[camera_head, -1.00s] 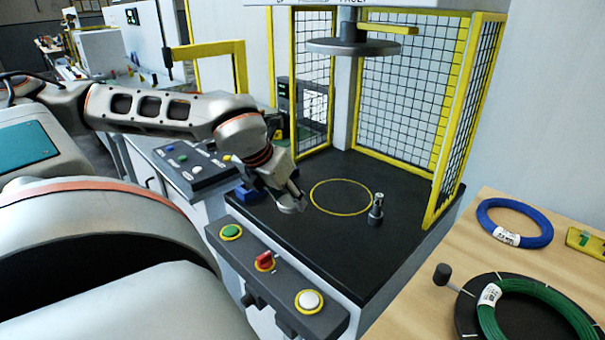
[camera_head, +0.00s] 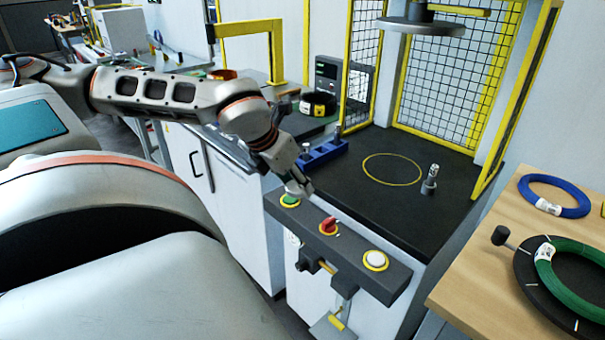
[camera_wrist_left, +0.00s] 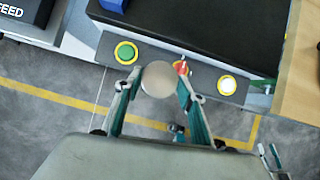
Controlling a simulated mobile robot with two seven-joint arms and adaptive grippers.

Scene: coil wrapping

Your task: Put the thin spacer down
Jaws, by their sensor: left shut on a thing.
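My left gripper (camera_head: 303,188) hangs over the left end of the button panel, close to the green button (camera_head: 290,200). In the left wrist view its two fingers (camera_wrist_left: 158,88) are closed around a pale round disc (camera_wrist_left: 158,79), which appears to be the thin spacer. The disc lies flat to the camera between the green and the red button. In the head view the disc is mostly hidden by the gripper.
The black press bed (camera_head: 400,205) has a yellow ring (camera_head: 392,169) and a small metal post (camera_head: 430,180). A blue rack (camera_head: 320,155) sits left of it. The button panel (camera_head: 345,250) runs along the front.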

